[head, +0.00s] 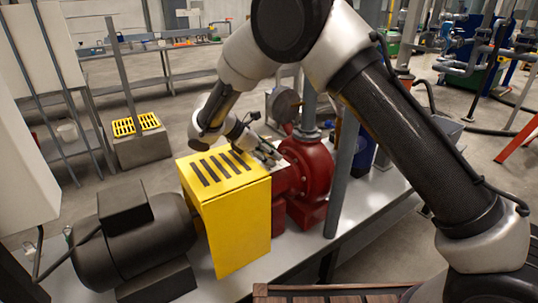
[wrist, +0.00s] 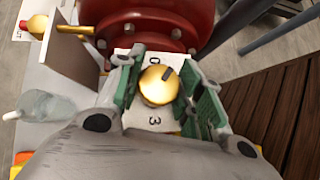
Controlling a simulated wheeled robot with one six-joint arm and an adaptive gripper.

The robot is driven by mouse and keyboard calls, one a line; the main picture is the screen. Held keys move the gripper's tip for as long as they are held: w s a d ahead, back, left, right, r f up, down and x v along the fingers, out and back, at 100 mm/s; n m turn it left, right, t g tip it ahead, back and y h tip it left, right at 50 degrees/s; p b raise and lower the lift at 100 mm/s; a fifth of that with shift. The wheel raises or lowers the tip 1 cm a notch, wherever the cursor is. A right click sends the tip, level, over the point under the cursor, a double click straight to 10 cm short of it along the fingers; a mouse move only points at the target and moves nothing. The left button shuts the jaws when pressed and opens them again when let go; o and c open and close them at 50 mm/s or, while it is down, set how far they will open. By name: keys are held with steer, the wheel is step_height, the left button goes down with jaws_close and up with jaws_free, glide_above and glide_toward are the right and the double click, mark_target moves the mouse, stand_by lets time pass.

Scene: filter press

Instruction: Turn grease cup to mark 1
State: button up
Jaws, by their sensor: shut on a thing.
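The grease cup (wrist: 158,88) is a round brass cap in the middle of the wrist view, with a dark pointer line near its upper right edge. It sits over a white dial plate (wrist: 154,121). In the head view my gripper (head: 264,152) reaches down between the yellow guard and the red pump; the cup is hidden there.
The red pump (head: 308,168) stands right beside my gripper. The slotted yellow guard (head: 235,225) and dark motor (head: 130,235) are at the left on the light bench (head: 290,258). A grey vertical pipe (head: 343,170) rises right of the pump. A brass rod (wrist: 75,29) juts out upper left.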

steer(key=m+g, duration=0.3)
steer(key=m, duration=0.1)
steer(key=shift+m+g+h, duration=0.3)
steer(key=shift+m, duration=0.1)
stand_by(0.4)
steer(key=o, duration=1)
